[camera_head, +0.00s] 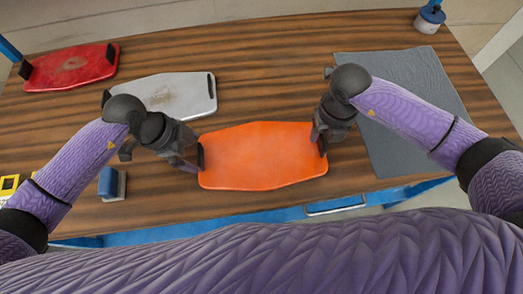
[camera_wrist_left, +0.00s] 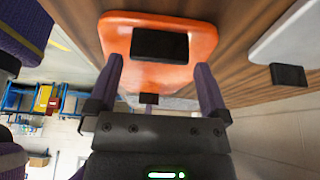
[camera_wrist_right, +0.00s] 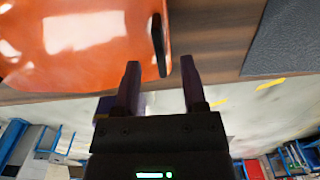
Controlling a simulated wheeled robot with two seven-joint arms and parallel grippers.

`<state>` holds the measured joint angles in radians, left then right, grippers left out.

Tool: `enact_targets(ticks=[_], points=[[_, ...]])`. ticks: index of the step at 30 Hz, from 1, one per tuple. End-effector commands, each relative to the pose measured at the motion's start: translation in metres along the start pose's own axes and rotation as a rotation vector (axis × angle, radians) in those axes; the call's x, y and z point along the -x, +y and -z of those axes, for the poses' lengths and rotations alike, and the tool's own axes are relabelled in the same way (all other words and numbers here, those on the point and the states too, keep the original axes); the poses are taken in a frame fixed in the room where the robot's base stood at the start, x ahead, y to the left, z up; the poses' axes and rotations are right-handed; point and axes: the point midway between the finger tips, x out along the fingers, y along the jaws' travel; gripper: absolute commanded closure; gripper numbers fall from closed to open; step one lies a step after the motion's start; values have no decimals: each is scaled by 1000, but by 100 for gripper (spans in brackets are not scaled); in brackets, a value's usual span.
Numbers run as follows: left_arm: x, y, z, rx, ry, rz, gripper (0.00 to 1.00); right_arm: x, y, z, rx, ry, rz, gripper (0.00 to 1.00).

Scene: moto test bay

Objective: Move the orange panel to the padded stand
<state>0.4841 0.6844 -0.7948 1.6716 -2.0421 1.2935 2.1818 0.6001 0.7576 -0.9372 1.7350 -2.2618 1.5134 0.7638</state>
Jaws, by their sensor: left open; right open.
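The orange panel (camera_head: 262,156) lies flat on the wooden table in front of me, with a black grip at each short end. My left gripper (camera_head: 193,160) is open at the panel's left end; in the left wrist view its fingers (camera_wrist_left: 158,85) are apart, just short of the black grip (camera_wrist_left: 160,44). My right gripper (camera_head: 318,135) is open at the panel's right end; in the right wrist view its fingers (camera_wrist_right: 160,85) point toward the other black grip (camera_wrist_right: 158,45). A grey mat (camera_head: 405,85) lies on the table to the right, possibly the padded stand.
A white panel (camera_head: 180,92) lies behind my left gripper, and a red panel (camera_head: 70,68) lies at the far left. A blue-and-grey block (camera_head: 112,184) sits near the front edge. A blue-topped container (camera_head: 430,18) stands at the back right. The mat's surface is clear.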

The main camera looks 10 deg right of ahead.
Motion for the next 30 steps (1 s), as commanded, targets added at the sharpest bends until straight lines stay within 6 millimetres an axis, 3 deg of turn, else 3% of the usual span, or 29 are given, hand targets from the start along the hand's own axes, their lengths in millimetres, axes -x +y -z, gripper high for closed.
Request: enact_targets(ticks=[7, 18, 25, 30], points=[[-30, 0, 1, 0, 1, -1, 0, -30, 0, 0, -1, 1, 0, 46], [-35, 0, 0, -1, -1, 0, 2, -35, 0, 0, 1, -1, 0, 48], [-35, 0, 0, -1, 0, 0, 51, -34, 0, 0, 0, -1, 0, 96], [-34, 0, 0, -1, 0, 0, 87, -34, 0, 0, 0, -1, 0, 100]])
